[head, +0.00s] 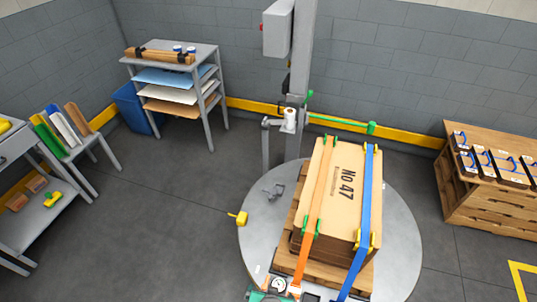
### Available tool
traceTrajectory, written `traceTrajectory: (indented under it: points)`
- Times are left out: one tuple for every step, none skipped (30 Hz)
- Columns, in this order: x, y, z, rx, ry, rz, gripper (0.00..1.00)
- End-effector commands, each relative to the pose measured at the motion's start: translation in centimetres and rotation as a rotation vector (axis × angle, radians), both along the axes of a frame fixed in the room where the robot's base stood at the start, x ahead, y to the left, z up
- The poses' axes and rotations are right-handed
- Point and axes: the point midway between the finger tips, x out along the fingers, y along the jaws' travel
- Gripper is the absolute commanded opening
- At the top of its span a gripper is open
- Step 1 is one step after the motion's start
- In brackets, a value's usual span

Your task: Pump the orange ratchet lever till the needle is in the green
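A wooden crate marked No 47 (345,183) sits on a pallet on a round grey turntable (400,250). An orange strap (319,200) and a blue strap (365,205) run over it, with green and yellow corner pieces at the edges. The orange strap comes down to the bottom edge of the head view, where an orange part (295,290) that may be the ratchet lever shows beside a round white gauge (278,284). A green body lies by the gauge. The needle is too small to read, and the ratchet is partly cut off. My gripper is not in view.
A grey column (300,80) stands behind the turntable. Shelves (190,60) stand at back left, a wooden bench (490,205) at right.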

Motion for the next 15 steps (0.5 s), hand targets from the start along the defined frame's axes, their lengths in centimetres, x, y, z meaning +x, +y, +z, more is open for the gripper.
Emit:
traceTrajectory:
  points:
    - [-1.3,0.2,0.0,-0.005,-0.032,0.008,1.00]
    - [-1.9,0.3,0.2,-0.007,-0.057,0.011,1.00]
    - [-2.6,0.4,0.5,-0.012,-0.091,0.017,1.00]
    - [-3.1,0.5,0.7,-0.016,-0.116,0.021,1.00]
    - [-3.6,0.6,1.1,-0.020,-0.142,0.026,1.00]
    - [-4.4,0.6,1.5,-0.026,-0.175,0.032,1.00]
    - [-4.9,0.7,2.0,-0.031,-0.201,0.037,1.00]
    - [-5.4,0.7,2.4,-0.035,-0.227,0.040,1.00]
    - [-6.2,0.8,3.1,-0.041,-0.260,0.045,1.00]
    - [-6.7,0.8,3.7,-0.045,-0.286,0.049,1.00]
    - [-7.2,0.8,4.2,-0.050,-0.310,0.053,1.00]
    - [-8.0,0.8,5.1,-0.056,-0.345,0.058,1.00]
    - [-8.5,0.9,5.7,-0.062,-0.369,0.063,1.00]
    - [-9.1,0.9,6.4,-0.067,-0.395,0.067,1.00]
    - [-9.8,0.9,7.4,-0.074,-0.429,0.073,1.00]
